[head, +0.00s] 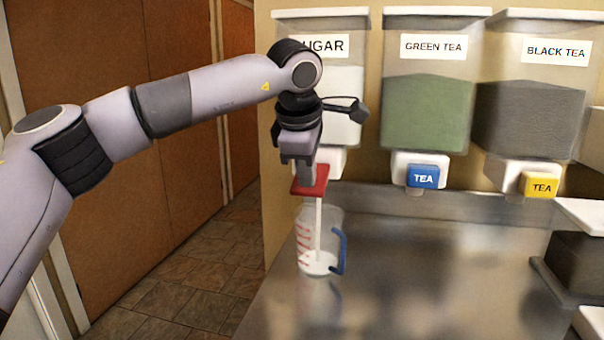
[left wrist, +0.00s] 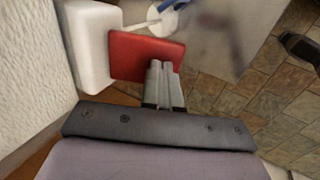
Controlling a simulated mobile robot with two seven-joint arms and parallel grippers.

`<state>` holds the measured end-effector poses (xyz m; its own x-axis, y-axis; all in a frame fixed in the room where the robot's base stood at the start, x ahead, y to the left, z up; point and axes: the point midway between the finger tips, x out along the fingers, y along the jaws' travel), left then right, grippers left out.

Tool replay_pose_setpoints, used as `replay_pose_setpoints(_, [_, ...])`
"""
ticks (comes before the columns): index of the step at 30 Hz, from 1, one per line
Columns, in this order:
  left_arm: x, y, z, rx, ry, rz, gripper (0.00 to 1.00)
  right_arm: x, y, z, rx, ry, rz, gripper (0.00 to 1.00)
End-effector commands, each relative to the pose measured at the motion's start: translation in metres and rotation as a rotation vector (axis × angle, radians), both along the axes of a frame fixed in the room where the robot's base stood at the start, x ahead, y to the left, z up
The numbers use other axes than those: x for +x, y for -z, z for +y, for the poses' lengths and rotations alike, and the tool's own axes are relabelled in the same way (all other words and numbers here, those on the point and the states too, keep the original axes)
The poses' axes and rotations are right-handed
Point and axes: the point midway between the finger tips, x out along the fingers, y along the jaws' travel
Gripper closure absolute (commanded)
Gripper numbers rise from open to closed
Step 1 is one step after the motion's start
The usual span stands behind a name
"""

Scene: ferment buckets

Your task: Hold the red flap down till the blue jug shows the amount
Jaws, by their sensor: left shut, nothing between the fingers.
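The red flap (head: 311,181) is on the front of the sugar dispenser (head: 345,100). My left gripper (head: 307,186) is shut and empty, with its fingertips on the flap from above. The red flap (left wrist: 147,55) and the shut fingertips (left wrist: 164,70) also show in the left wrist view. A thin white stream falls from below the flap into the jug. The clear jug (head: 307,228) with red marks and a blue handle stands upright below on the metal counter. White sugar (head: 318,263) covers its bottom, around the lowest marks. My right gripper is out of view.
To the right hang a green tea dispenser (head: 428,110) with a blue flap (head: 423,176) and a black tea dispenser (head: 530,110) with a yellow flap (head: 538,185). The metal counter (head: 430,270) is clear right of the jug. A dark container (head: 578,265) stands at the right edge.

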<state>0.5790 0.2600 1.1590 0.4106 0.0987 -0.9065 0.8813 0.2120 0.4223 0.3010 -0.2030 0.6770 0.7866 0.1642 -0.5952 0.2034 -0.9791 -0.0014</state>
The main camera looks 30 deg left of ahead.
Motion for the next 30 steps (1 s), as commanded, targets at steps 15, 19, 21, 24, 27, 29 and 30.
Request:
replay_pose_setpoints(15, [0.0015, 0.0113, -0.0003, 0.006, 0.0, -0.02, 1.0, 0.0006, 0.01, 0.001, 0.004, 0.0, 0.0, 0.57])
replay_pose_setpoints(19, [0.0013, 0.0118, -0.0003, 0.006, 0.0, -0.019, 1.0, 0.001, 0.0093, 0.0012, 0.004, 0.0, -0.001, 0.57])
replay_pose_setpoints(21, [0.0013, 0.012, -0.0003, 0.006, 0.001, -0.018, 1.0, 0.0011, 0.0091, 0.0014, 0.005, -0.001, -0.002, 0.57])
replay_pose_setpoints(24, [0.0012, 0.0124, -0.0003, 0.006, 0.001, -0.017, 1.0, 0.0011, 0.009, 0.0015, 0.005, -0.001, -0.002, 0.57])
replay_pose_setpoints(27, [0.0011, 0.0126, -0.0003, 0.007, 0.001, -0.016, 1.0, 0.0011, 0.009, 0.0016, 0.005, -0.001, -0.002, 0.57])
replay_pose_setpoints(29, [0.0011, 0.0128, -0.0004, 0.007, 0.001, -0.016, 1.0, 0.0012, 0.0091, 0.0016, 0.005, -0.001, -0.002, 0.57])
replay_pose_setpoints(30, [0.0011, 0.0129, -0.0004, 0.007, 0.001, -0.016, 1.0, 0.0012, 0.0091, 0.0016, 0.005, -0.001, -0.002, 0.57])
